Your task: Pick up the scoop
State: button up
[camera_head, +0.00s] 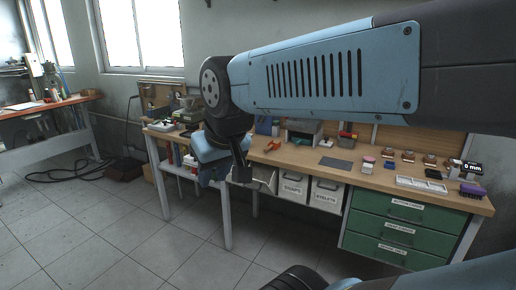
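My arm reaches across the upper right of the head view and bends down at a dark round joint. My gripper (226,178) hangs in front of the left part of the wooden workbench (305,158). The gripper is seen from behind and partly hidden by my own wrist, so its opening is unclear. I cannot make out a scoop for certain. A small orange object (272,146) lies on the bench just right of the gripper, but its shape is too small to tell. My arm and wrist hide part of the bench and its back.
Green drawers (402,232) and white labelled bins (292,187) sit under the bench. Dark cables (70,172) lie at left. The tiled floor in front is clear.

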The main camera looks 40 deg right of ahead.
aim_at(271, 146)
jog(key=z, duration=0.05)
jog(key=k, duration=0.5)
jog(key=z, duration=1.6)
jog(key=i, duration=1.6)
jog(key=u, duration=0.15)
